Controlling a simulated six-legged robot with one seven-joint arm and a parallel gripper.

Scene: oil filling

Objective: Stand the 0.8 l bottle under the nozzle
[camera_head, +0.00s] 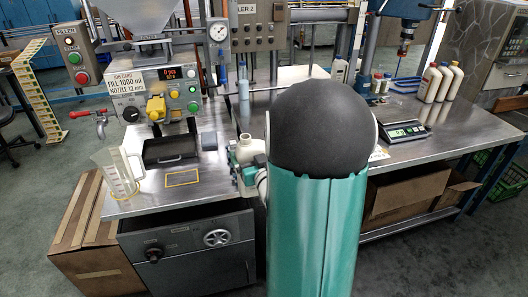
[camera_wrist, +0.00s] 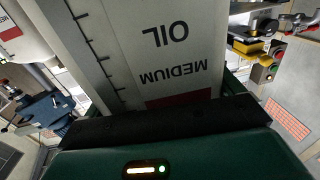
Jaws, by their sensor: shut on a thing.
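My gripper (camera_head: 240,172), in dark green, is shut on a cream-white bottle (camera_head: 248,150) above the steel bench, right of the filling machine. My arm covers part of the bottle's right side. In the wrist view the bottle (camera_wrist: 150,50) fills the upper middle, with a scale and the words "MEDIUM OIL" upside down. Its volume cannot be read. The filling machine (camera_head: 158,95) stands left of the bottle, with a "NOZZLE 12 mm" sign. I cannot make out the nozzle tip clearly. The bottle is apart from the machine, to its right.
A yellow outlined square (camera_head: 182,178) marks the bench in front of a dark tray (camera_head: 172,150). A clear measuring jug (camera_head: 118,172) stands at the bench's left edge. A red tap (camera_head: 95,117) juts out above it. Scales (camera_head: 403,131) and several bottles (camera_head: 438,82) stand at the right.

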